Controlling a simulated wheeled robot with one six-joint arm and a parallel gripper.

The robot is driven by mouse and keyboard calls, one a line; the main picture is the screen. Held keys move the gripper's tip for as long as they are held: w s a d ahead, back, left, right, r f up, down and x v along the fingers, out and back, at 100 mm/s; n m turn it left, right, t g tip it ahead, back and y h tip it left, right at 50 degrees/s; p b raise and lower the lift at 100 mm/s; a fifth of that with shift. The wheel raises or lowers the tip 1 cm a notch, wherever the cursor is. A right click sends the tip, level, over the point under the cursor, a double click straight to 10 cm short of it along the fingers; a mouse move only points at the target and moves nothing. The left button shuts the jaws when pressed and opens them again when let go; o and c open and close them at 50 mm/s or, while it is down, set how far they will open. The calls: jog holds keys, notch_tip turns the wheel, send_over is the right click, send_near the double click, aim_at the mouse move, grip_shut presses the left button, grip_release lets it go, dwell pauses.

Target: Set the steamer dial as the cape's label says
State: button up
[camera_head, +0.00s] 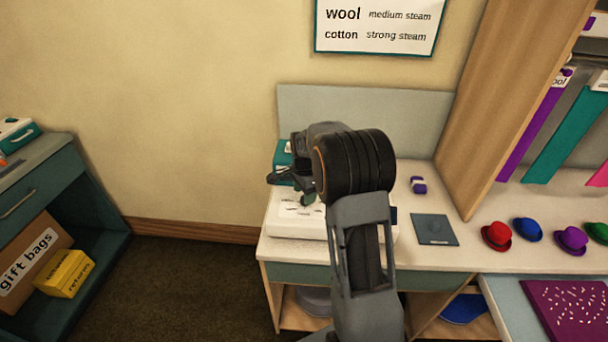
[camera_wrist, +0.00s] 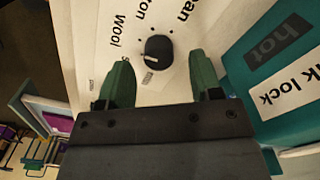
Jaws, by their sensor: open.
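The white steamer box (camera_head: 283,222) stands on the counter, partly hidden behind my arm. My gripper also shows over the box in the head view (camera_head: 293,188). A purple cape (camera_head: 535,125) hangs at right with a label partly reading "ool".
A wall sign (camera_head: 378,25) reads wool medium steam, cotton strong steam. A teal box (camera_wrist: 268,65) marked "hot" and "lk lock" is beside the steamer. A teal cape (camera_head: 568,135), several hats and a dark square plate (camera_head: 435,229) are at right.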

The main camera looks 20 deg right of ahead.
notch_tip(320, 180, up, 12)
dwell(0.4)
dwell(0.5)
jog(key=s+a+n+t, duration=0.1)
jog(key=s+a+n, duration=0.2)
jog(key=s+n, duration=0.2)
jog(key=s+a+f+n+t, duration=0.1)
jog(key=s+a+n, duration=0.3)
jog(key=s, duration=0.5)
jog(key=s+a+n+t, duration=0.1)
jog(key=s+a+n, duration=0.3)
jog(key=s+n, duration=0.4)
jog(key=shift+f+t, duration=0.2)
jog(key=shift+t, duration=0.1)
jog(key=shift+s, duration=0.1)
